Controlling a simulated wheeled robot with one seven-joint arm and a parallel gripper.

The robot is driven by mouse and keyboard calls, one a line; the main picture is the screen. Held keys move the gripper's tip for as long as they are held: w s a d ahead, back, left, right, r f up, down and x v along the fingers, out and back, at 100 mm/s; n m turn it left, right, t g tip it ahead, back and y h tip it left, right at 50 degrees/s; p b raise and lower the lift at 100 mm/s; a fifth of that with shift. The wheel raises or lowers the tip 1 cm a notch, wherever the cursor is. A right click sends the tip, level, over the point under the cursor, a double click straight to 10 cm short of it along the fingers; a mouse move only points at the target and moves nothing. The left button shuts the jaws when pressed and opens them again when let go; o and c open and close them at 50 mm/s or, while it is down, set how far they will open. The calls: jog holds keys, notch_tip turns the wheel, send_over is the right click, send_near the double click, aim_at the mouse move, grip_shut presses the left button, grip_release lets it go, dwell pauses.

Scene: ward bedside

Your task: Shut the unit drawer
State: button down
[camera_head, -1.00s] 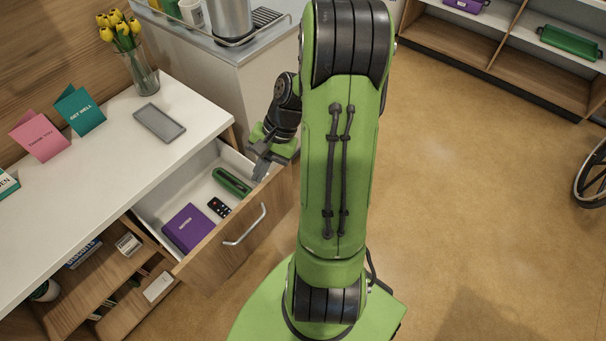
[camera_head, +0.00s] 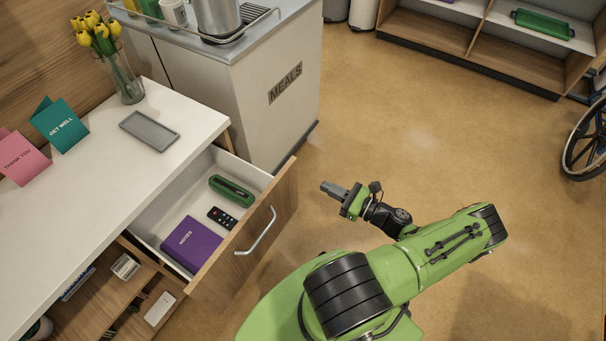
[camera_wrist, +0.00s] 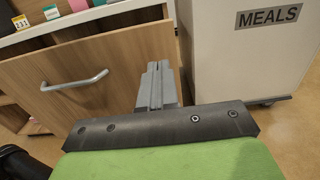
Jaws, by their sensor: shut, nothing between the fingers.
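The unit drawer (camera_head: 250,245) stands open, with its wooden front and metal handle (camera_head: 257,232) pulled out from the white-topped bedside unit (camera_head: 95,190). Inside it lie a purple notes box (camera_head: 191,244), a black remote (camera_head: 222,218) and a green case (camera_head: 231,190). My gripper (camera_head: 328,188) is shut and empty, in front of the drawer front and to its right in the head view, apart from it there. In the wrist view my gripper (camera_wrist: 157,72) points at the right part of the drawer front (camera_wrist: 110,65), with the handle (camera_wrist: 75,80) to its left. Whether it touches is unclear there.
A meals cart (camera_head: 235,85) stands just beyond the unit. The unit top holds a grey tray (camera_head: 149,130), cards and a tulip vase (camera_head: 122,78). A wheelchair wheel (camera_head: 585,145) and shelves (camera_head: 480,35) are at the right. Floor around my gripper is clear.

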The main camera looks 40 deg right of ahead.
aim_at(292, 170)
jog(key=b+x, duration=0.1)
jog(key=x, duration=0.8)
jog(key=shift+w+a+f, duration=0.1)
jog(key=shift+w+a, duration=0.05)
jog(key=shift+w, duration=0.15)
jog(key=shift+w, duration=0.1)
